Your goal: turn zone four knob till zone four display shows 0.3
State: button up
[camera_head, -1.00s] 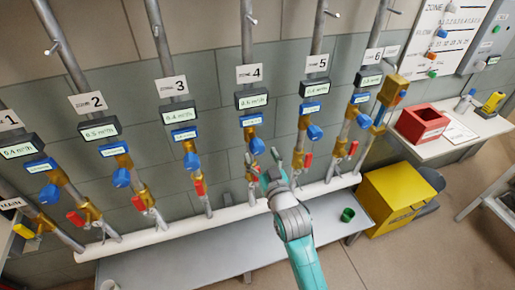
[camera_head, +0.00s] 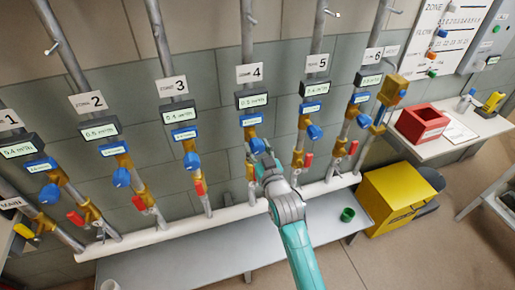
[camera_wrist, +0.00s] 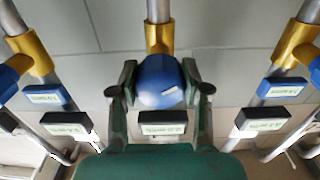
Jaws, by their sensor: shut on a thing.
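The zone four knob is the blue knob (camera_wrist: 160,82) on the pipe under the zone 4 sign (camera_head: 250,73). In the wrist view my gripper (camera_wrist: 160,85) has one finger on each side of it, closed on it. In the head view my gripper (camera_head: 262,152) reaches up to the knob (camera_head: 257,146), which it partly covers. The zone four display (camera_head: 252,100) is lit above the knob; its digits are too small to read surely. A small label box (camera_head: 249,121) sits between display and knob.
Neighbouring pipes carry the zone 3 knob (camera_head: 192,161) and the zone 5 knob (camera_head: 315,132), close on either side. Red-handled valves sit lower on the pipes. A yellow box (camera_head: 395,195) stands at right.

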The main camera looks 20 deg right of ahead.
jog(key=shift+m, duration=0.4)
jog(key=m, duration=0.3)
jog(key=shift+m, duration=2.4)
jog(key=o, duration=1.1)
jog(key=shift+o, duration=0.2)
jog(key=s, duration=1.2)
